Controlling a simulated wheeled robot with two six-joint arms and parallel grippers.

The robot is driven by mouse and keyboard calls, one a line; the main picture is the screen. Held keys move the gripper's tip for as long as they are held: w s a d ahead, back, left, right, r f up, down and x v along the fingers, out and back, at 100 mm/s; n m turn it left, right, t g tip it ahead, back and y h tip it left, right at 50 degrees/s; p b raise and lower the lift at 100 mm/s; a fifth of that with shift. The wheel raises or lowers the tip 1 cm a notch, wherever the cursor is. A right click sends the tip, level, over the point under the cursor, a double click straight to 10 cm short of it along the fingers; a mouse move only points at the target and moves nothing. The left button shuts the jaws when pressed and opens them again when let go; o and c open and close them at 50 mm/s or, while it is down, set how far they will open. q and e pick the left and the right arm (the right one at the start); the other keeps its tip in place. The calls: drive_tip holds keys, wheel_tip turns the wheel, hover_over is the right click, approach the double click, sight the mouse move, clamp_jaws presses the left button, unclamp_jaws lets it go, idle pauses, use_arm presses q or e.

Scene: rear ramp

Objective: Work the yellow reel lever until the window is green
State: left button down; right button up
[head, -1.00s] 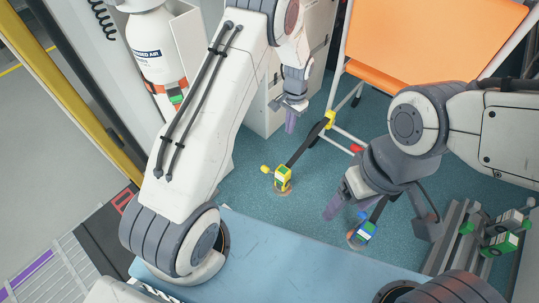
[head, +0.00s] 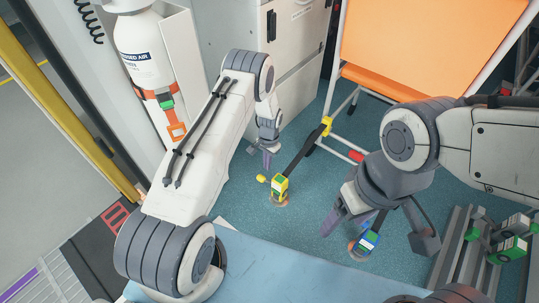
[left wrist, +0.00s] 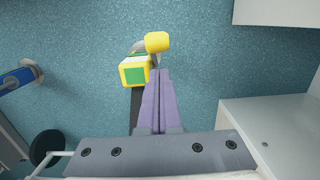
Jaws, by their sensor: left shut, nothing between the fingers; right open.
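The yellow reel (head: 280,187) stands on the floor on a round anchor, with a dark strap running up from it. Its lever ends in a yellow knob (head: 261,179) at its left. In the left wrist view the reel (left wrist: 122,75) shows a green window (left wrist: 135,76), and the knob (left wrist: 157,42) is just beyond my fingertips. My left gripper (head: 267,163) is shut and empty, close above the knob and reel; its purple fingers (left wrist: 158,80) lie together beside the reel. I cannot tell if they touch the lever. My right gripper (head: 332,224) is open and empty, left of the blue reel.
A blue reel (head: 369,240) stands on the floor, lower right; it also shows in the left wrist view (left wrist: 18,79). The strap reaches a yellow hook (head: 326,124) on the frame of an orange seat (head: 430,50). A grey cabinet (head: 296,80) and white cylinder (head: 147,50) stand behind.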

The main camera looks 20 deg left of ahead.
sight(262, 176)
use_arm(q)
drive_tip(key=shift+s+a+f, duration=0.3)
drive_tip(key=shift+s+f, duration=0.3)
drive_tip(key=shift+s, duration=0.15)
drive_tip(key=shift+s+a+f, duration=0.1)
drive_tip(key=shift+s, duration=0.6)
drive_tip(key=shift+a+f, duration=0.1)
drive_tip(key=shift+a, duration=0.05)
